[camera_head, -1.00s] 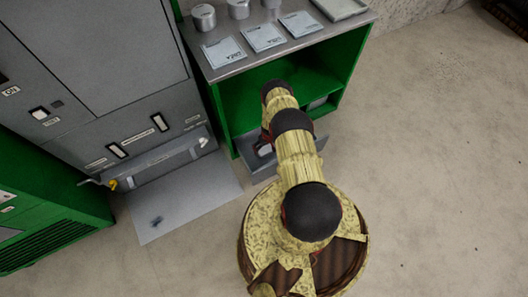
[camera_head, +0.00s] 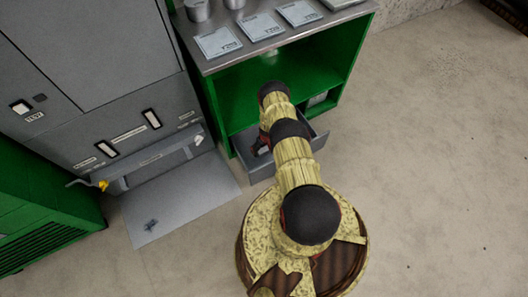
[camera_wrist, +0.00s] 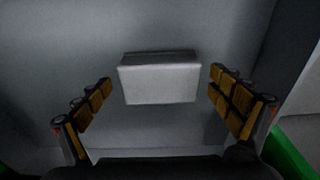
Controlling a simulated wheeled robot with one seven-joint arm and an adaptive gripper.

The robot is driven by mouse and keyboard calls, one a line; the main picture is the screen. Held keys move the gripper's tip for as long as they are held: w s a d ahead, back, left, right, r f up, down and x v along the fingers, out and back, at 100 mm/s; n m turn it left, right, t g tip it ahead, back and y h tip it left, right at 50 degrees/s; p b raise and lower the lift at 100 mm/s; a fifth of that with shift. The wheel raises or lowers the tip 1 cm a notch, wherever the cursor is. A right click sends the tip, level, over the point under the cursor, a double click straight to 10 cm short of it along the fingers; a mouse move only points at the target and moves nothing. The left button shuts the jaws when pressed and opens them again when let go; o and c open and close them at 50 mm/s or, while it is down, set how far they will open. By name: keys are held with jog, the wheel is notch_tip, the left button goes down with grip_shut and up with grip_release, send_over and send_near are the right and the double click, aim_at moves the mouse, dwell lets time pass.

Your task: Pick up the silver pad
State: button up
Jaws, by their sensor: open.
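The silver pad (camera_wrist: 160,79) is a pale grey block lying on the dark grey floor of the open drawer (camera_head: 288,166), as the wrist view shows. My gripper (camera_wrist: 160,98) is open, with one finger on each side of the pad and a visible gap to both. In the head view my gripper (camera_head: 262,145) is low at the drawer, under the green cabinet, and my arm covers much of it. The pad is hard to make out there.
The green cabinet (camera_head: 345,60) has a metal top with several flat cards (camera_head: 219,42) and cans (camera_head: 197,10). A grey machine (camera_head: 115,130) stands to the left, with a grey mat (camera_head: 185,200) on the floor before it. The floor at right is clear.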

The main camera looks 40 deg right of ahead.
aim_at(264, 148)
jog(key=c, duration=0.3)
jog(key=c, duration=1)
jog(key=shift+r, duration=0.15)
notch_tip(264, 148, up, 10)
jog(key=p, duration=0.7)
jog(key=o, duration=0.6)
jog(key=shift+c, duration=1.1)
